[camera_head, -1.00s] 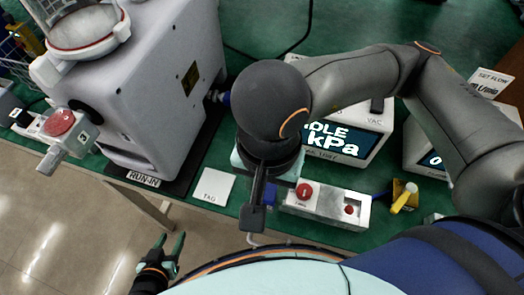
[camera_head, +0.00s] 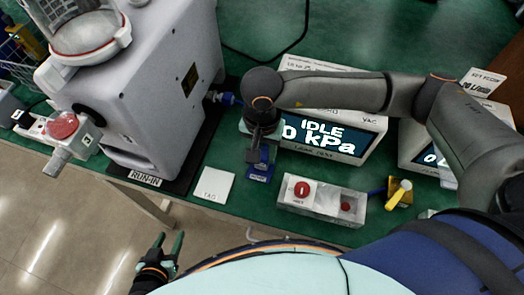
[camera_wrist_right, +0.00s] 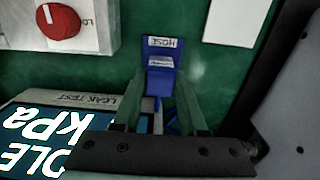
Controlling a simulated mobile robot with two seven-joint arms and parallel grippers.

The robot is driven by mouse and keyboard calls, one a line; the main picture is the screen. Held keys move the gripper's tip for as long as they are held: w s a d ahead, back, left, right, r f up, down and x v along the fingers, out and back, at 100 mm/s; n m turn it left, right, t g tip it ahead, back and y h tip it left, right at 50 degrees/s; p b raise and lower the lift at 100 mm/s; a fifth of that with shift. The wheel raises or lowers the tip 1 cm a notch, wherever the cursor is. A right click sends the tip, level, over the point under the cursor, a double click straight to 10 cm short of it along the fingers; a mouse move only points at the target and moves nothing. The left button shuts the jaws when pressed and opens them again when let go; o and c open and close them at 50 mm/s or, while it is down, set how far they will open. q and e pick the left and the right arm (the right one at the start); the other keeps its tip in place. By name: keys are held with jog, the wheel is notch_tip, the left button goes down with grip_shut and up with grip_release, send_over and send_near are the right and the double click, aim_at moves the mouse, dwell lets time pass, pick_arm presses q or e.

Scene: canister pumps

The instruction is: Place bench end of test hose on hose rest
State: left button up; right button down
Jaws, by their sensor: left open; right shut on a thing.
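The blue hose rest (camera_head: 258,174), with a white HOSE label, stands on the green bench in front of the leak tester. It also shows in the right wrist view (camera_wrist_right: 162,47). My right gripper (camera_head: 260,152) is directly over or just behind the rest, pointing down. In the right wrist view its two green fingers (camera_wrist_right: 158,85) reach to the rest's near side, shut on the bench end of the test hose, which is mostly hidden. Blue parts show between the fingers; I cannot tell whether hose end and rest touch. My left gripper (camera_head: 172,247) is open and empty over the floor.
The leak tester (camera_head: 370,147) reads IDLE kPa behind my right wrist. A grey control box (camera_head: 322,206) with red knobs stands to the right, a white TAG card (camera_head: 215,184) to the left. The large pump (camera_head: 150,85) has a blue fitting (camera_head: 228,99) on its side.

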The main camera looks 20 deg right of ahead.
jog(key=shift+f, duration=0.45)
jog(key=shift+f+b, duration=0.25)
jog(key=shift+b, duration=0.1)
jog(key=shift+c, duration=2.2)
grip_release()
jog(key=shift+r, duration=0.1)
notch_tip(320, 180, up, 12)
jog(key=shift+r, duration=0.2)
